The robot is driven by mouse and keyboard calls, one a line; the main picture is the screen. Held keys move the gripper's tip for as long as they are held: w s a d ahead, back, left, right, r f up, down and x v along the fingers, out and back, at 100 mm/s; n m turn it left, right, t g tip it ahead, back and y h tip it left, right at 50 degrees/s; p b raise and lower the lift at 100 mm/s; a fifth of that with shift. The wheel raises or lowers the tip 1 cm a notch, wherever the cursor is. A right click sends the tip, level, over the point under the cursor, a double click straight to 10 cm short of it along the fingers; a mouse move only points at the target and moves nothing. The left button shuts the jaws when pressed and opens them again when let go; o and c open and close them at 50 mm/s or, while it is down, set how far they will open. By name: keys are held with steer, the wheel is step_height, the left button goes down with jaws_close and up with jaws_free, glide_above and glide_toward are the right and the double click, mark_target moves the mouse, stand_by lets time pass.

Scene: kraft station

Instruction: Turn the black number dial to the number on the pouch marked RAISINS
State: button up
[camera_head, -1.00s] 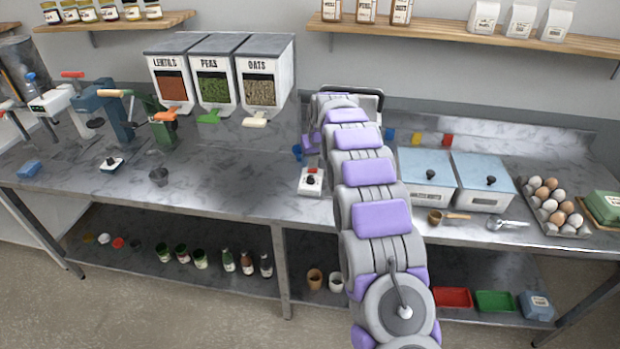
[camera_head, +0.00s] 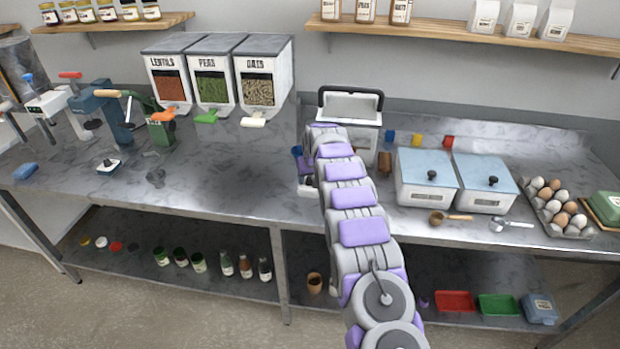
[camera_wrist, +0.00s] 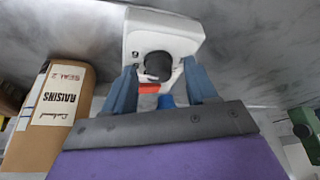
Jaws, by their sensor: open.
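In the wrist view a white device (camera_wrist: 190,32) carries the black number dial (camera_wrist: 158,66), which has a pale mark near its lower edge. My open gripper (camera_wrist: 160,82) has its two blue-grey fingers on either side of the dial; I cannot tell whether they touch it. The dial's numbers are not legible. The brown pouch (camera_wrist: 74,75) marked RAISINS lies at the left of the wrist view, its label also reading SEAL 2. In the head view only part of the white device (camera_head: 307,190) shows; my arm hides the dial and fingertips.
A white box with a black handle (camera_head: 350,104) stands behind my arm. Two blue-lidded bins (camera_head: 428,166) and an egg tray (camera_head: 568,228) are to the right.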

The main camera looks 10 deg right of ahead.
steer(key=shift+c, duration=0.5)
steer(key=c, duration=0.9)
steer(key=shift+d+r+n+y+p, duration=0.15)
steer(key=shift+n+y+p, duration=0.15)
steer(key=shift+n+p, duration=0.5)
steer(key=shift+n+y+p, duration=0.3)
steer(key=shift+n, duration=0.5)
steer(key=o, duration=1)
steer(key=p+v, duration=0.1)
steer(key=v, duration=0.6)
